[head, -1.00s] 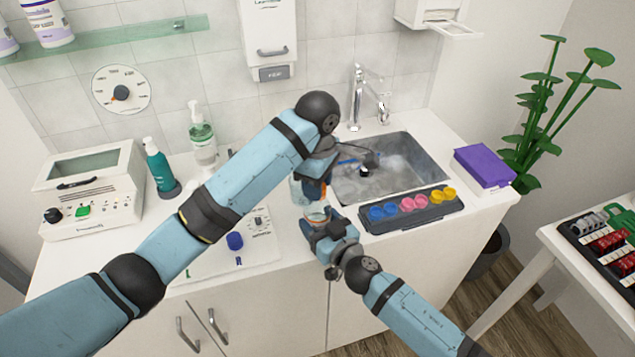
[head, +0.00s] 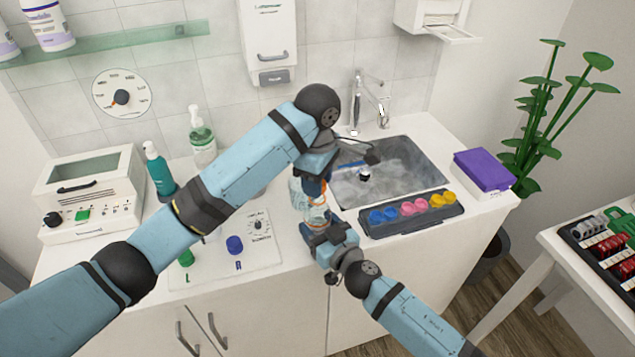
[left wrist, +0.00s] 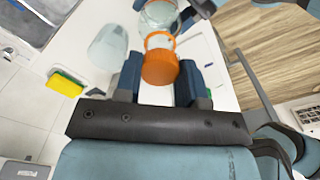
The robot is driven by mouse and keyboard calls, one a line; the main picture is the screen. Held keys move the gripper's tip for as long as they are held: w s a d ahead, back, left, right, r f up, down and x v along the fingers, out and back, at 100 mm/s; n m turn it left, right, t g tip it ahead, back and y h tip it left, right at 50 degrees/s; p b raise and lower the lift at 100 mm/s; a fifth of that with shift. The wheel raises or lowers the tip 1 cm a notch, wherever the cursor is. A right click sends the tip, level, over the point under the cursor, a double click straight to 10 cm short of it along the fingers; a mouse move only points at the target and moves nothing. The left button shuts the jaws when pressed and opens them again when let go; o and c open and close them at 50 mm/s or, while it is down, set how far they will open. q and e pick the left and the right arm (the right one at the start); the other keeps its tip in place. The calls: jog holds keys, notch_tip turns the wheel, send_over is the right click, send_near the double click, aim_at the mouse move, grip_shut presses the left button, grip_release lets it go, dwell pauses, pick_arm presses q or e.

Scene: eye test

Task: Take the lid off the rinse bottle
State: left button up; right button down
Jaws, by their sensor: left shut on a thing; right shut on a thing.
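The rinse bottle (head: 318,212) is clear with an orange ring at its neck; it also shows in the left wrist view (left wrist: 158,14). My right gripper (head: 322,226) is shut on it from the front, at the counter's front edge. My left gripper (head: 313,188) is directly above and shut on the orange lid (left wrist: 160,70), which sits between its blue fingertips in the left wrist view. The lid overlaps the bottle's neck in that view; I cannot tell whether they touch. The fingers hide most of the lid in the head view.
A clear cup (left wrist: 108,48) stands close beside the bottle. The sink (head: 400,165) is behind right, with a dark tray of coloured pots (head: 410,212) in front. A white mat (head: 262,250) with blue (head: 235,244) and green (head: 186,258) caps lies left.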

pick_arm(q)
jog(key=shift+r, duration=0.1)
jog(key=shift+r, duration=2)
pick_arm(e)
jog(key=shift+c, duration=0.8)
grip_release()
